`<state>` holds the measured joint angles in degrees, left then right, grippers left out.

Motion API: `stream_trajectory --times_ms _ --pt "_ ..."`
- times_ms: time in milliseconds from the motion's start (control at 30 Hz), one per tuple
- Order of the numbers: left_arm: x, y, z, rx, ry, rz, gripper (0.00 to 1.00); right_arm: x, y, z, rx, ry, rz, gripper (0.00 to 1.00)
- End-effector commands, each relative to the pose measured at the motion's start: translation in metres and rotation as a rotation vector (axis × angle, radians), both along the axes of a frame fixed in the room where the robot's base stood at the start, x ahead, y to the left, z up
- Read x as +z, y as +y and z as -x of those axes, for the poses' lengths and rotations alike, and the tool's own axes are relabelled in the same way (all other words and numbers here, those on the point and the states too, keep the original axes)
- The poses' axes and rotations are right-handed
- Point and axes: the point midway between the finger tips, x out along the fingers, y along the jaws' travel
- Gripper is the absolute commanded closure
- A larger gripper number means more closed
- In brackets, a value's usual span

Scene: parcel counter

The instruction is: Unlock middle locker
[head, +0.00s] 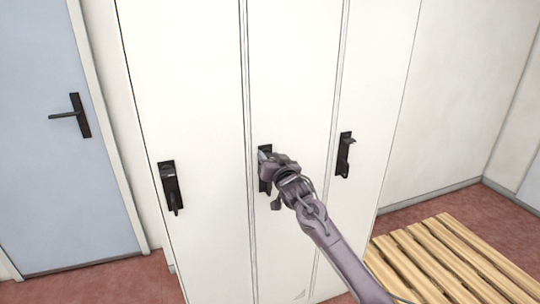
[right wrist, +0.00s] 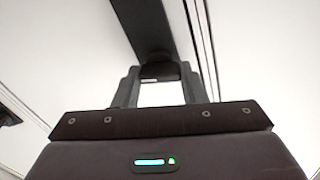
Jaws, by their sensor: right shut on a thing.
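Three tall white locker doors stand side by side in the head view. The middle locker (head: 290,75) has a black latch plate (head: 265,184), partly hidden behind my right gripper. My right gripper (head: 264,155) reaches it from the lower right. In the right wrist view, the two fingers of my right gripper (right wrist: 158,80) are on either side of a dark handle (right wrist: 157,70) and shut on it. The dark latch plate (right wrist: 143,25) runs up from there along the white door. My left gripper is in neither view.
The left locker has a black latch (head: 170,187) and the right locker has one too (head: 344,155). A blue door (head: 50,170) with a black lever is at the left. A wooden slatted bench (head: 445,262) stands at the lower right on the red floor.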

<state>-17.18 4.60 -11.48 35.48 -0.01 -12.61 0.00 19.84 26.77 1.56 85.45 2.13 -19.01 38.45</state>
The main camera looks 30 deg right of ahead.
Motion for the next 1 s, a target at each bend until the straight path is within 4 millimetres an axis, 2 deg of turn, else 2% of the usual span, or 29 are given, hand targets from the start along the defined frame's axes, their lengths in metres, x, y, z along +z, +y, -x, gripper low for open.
stream_trajectory --times_ms 33,300,1000 --pt "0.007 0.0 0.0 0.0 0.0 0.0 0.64 0.002 0.001 0.0 0.0 -0.01 -0.048 0.85" --pt "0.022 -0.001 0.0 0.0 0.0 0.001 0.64 0.002 0.0 0.0 -0.001 -0.07 -0.299 0.85" --pt "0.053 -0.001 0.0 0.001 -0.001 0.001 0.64 0.0 -0.002 0.0 -0.002 -0.225 -0.938 0.85"
